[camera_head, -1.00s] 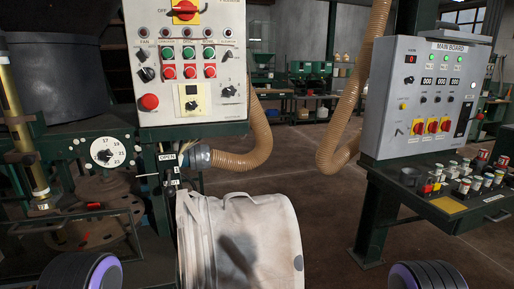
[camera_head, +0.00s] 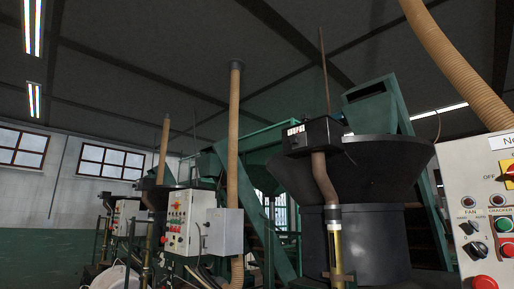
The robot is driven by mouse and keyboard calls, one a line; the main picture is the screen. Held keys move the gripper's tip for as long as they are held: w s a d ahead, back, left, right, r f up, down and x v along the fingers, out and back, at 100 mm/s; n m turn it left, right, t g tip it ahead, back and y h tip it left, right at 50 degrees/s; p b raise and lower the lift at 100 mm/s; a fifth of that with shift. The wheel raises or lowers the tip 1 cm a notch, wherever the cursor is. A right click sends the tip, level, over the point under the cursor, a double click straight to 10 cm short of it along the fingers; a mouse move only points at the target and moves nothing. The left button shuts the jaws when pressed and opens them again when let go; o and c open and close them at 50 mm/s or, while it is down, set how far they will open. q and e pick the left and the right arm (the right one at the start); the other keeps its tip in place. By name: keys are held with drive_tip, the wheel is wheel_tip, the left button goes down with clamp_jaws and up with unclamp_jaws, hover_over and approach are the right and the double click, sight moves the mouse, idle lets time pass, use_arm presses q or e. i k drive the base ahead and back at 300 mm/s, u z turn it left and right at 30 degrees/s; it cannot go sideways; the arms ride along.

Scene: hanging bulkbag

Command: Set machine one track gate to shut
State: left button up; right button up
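No part that I can identify for sure as the track gate of machine one is in view. A control panel (camera_head: 478,215) with a red and yellow switch, knobs and buttons is cut off at the right edge. Its label is only partly visible. To its left stands a large black hopper (camera_head: 365,240). A dark box (camera_head: 312,137) with a small light label sits near the hopper's rim, with a brown pipe (camera_head: 323,180) running down to a brass-coloured tube (camera_head: 336,248). Neither of my grippers is in view.
More machines stand at the back left, with a light control panel (camera_head: 188,222) and a grey box (camera_head: 223,231). A tan hose (camera_head: 462,65) hangs at the upper right. A green frame (camera_head: 270,225) rises behind the hopper. The floor is not visible.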

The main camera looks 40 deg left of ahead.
sight(298, 140)
drive_tip(key=u, duration=1.15)
drive_tip(key=i, duration=0.15)
drive_tip(key=z, duration=0.25)
